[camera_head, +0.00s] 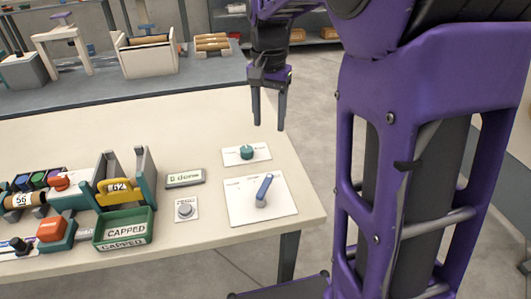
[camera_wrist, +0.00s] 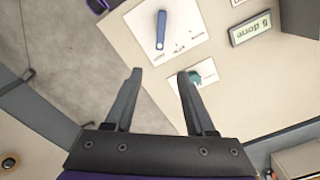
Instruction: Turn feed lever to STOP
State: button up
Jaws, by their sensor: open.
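The feed lever (camera_head: 264,190) is a blue handle on a white plate (camera_head: 245,208) near the right end of the cream table. In the head view it leans up and to the right. In the wrist view the lever (camera_wrist: 161,30) shows at the top, above my fingertips, with small labels on its plate that I cannot read. My gripper (camera_head: 268,128) is open and empty. It hangs above the table's far right edge, behind the lever and apart from it. In the wrist view the open fingers (camera_wrist: 158,76) point toward the table.
A teal knob (camera_head: 247,152) on a small white plate sits behind the lever; it is partly hidden by a finger in the wrist view. A grey knob (camera_head: 185,209), a "done" display (camera_head: 185,178) and a green CAPPED bin (camera_head: 124,230) stand left. Floor lies right of the table.

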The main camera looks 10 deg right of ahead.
aim_at(268, 178)
notch_tip(268, 178, down, 18)
jog(key=b, duration=0.3)
jog(key=shift+s+a+r, duration=0.1)
jog(key=shift+r, duration=0.15)
grip_shut()
dwell(1.3)
